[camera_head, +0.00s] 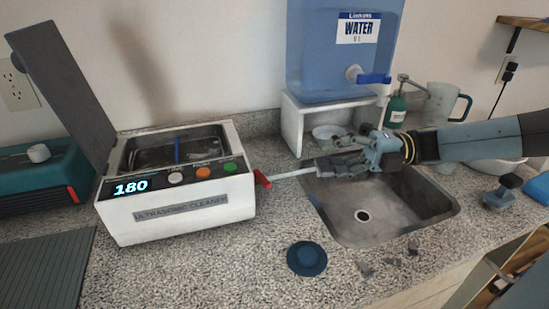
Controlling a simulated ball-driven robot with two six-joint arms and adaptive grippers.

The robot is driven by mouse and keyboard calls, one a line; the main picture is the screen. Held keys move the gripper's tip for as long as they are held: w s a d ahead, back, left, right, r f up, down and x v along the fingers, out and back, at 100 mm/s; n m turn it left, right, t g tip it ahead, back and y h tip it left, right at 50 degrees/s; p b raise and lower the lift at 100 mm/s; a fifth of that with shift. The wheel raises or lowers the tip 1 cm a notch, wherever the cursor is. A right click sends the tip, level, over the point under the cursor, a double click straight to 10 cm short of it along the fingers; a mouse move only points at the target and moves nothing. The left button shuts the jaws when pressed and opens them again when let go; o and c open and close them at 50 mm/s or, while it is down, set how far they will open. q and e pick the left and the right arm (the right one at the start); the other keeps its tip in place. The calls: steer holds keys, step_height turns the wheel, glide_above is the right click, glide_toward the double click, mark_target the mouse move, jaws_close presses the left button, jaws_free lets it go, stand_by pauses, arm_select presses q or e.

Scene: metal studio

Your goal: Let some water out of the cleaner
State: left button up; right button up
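The white ultrasonic cleaner (178,212) stands on the counter at left with its grey lid (62,85) raised. Its panel reads 180, and a blue item lies in its basin. A red valve handle (262,179) sits at its right side. A pale drain tube (292,173) runs from there towards the sink (385,205). My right gripper (325,150) comes in from the right above the sink's back left edge. Its fingers look spread, near the tube's outer end and apart from the red handle. I cannot tell whether they touch the tube. My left gripper is out of view.
A blue water tank (338,75) with a blue-handled tap stands on a white stand (292,125) behind my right gripper. A green bottle (396,108) and a mug (442,103) stand at back right. A dark blue disc (306,258) lies in front of the sink.

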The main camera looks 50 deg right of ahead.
steer(key=b, duration=0.4)
glide_toward(269, 182)
steer(key=x, duration=0.8)
steer(key=shift+w+a+f+p, duration=0.1)
steer(key=shift+w+f+p, duration=0.25)
steer(key=shift+w, duration=0.15)
jaws_close()
